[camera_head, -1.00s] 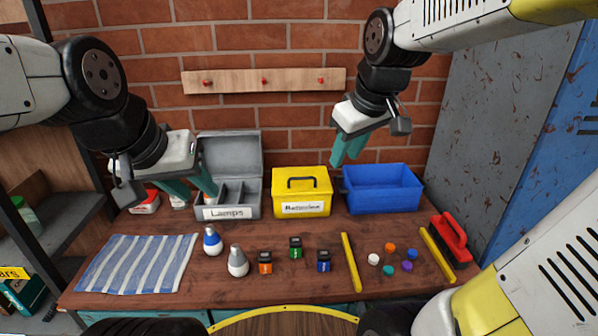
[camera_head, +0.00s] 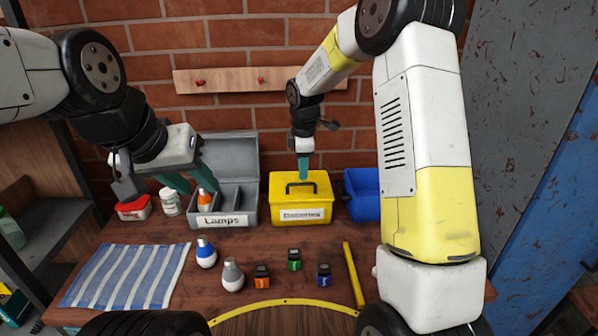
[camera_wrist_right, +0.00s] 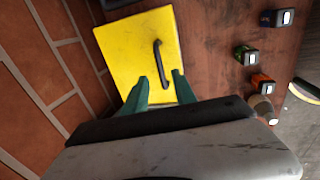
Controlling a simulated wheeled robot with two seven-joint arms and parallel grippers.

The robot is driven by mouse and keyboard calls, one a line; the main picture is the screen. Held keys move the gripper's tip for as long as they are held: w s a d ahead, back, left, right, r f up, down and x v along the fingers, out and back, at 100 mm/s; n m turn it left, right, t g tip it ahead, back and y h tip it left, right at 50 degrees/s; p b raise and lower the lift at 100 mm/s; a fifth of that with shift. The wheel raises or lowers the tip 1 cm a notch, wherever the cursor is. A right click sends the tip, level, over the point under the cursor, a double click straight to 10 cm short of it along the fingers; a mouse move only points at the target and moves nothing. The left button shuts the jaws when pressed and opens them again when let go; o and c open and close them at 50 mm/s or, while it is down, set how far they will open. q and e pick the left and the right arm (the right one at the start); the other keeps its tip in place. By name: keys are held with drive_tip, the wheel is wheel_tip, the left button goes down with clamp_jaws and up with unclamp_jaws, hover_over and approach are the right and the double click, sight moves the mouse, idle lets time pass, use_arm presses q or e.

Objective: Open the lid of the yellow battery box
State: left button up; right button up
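The yellow battery box (camera_head: 301,200) stands at the back of the table with its lid shut and a black handle (camera_head: 301,184) on top. The lid fills much of the right wrist view (camera_wrist_right: 130,50). My right gripper (camera_head: 304,176) points down over the lid. In the right wrist view its two green fingers (camera_wrist_right: 161,77) are apart, and one end of the handle shows between their tips. I cannot tell how high the tips are above the handle. My left gripper (camera_head: 194,188) is open, with its fingers apart near the grey lamps box.
The grey lamps box (camera_head: 228,221) with raised lid is left of the yellow box; an orange-topped item (camera_head: 206,197) shows in it. A blue bin (camera_head: 362,190) is right, partly hidden by my right arm. Lamps, small coloured blocks and a yellow bar (camera_head: 353,274) lie in front.

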sight(303, 185)
drive_tip(key=f, duration=0.2)
drive_tip(key=w+f, duration=0.1)
drive_tip(key=f, duration=0.1)
drive_tip(key=shift+f, duration=0.4)
drive_tip(key=shift+c, duration=0.2)
clamp_jaws()
idle(0.9)
